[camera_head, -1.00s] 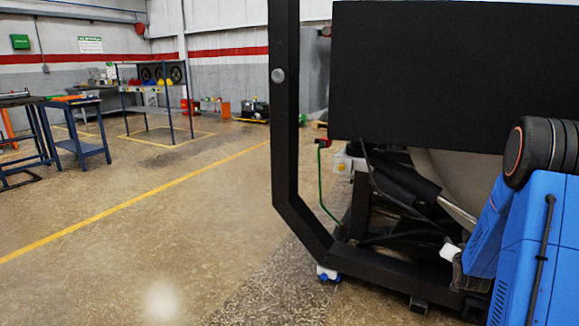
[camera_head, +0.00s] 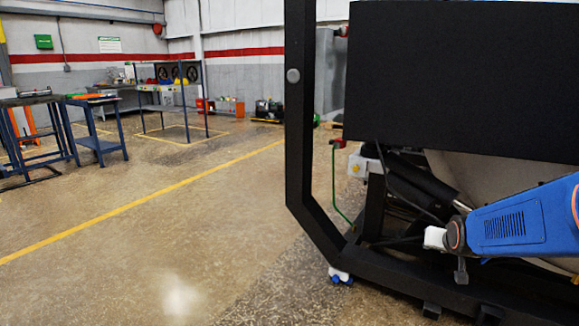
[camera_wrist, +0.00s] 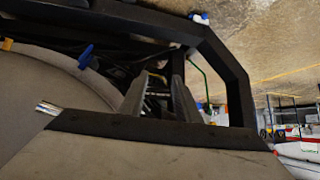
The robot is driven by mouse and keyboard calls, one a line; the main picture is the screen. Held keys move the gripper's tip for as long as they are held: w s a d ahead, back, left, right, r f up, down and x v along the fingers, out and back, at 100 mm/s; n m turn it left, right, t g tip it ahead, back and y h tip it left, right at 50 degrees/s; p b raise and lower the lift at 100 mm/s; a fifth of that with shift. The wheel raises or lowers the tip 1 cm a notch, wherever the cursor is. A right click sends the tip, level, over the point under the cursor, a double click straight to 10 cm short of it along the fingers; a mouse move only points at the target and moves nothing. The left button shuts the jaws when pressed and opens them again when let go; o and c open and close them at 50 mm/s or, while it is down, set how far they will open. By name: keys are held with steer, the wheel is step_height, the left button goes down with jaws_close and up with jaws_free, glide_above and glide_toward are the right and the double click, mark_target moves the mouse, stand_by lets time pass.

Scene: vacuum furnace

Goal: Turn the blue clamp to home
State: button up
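A small blue handle (camera_wrist: 86,56), which looks like the blue clamp, stands out at the upper left of the wrist view. It is at the edge of a large grey rounded furnace shell (camera_wrist: 45,80). I cannot make out its base. My gripper (camera_wrist: 160,76) shows in the wrist view as two grey fingers with a gap between them. It is open and empty, to the right of the blue handle and apart from it.
A black frame (camera_head: 299,130) with a large black panel (camera_head: 460,80) stands close on the right. A hydraulic-looking cylinder (camera_head: 418,186) and a green hose (camera_head: 335,190) sit below. Open floor (camera_head: 170,235) lies left, with blue workbenches (camera_head: 98,145) beyond.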

steer(key=s+a+n+g+y, duration=0.1)
steer(key=s+a, duration=0.3)
steer(key=s, duration=0.6)
steer(key=s+a+r+n+g, duration=0.1)
steer(key=s+a+n+g, duration=0.1)
steer(key=s+a, duration=0.3)
steer(key=s+a+r+n+g+y, duration=0.1)
steer(key=s+a, duration=0.4)
steer(key=s, duration=0.9)
steer(key=shift+s+g+y, duration=0.3)
steer(key=shift+r, duration=0.1)
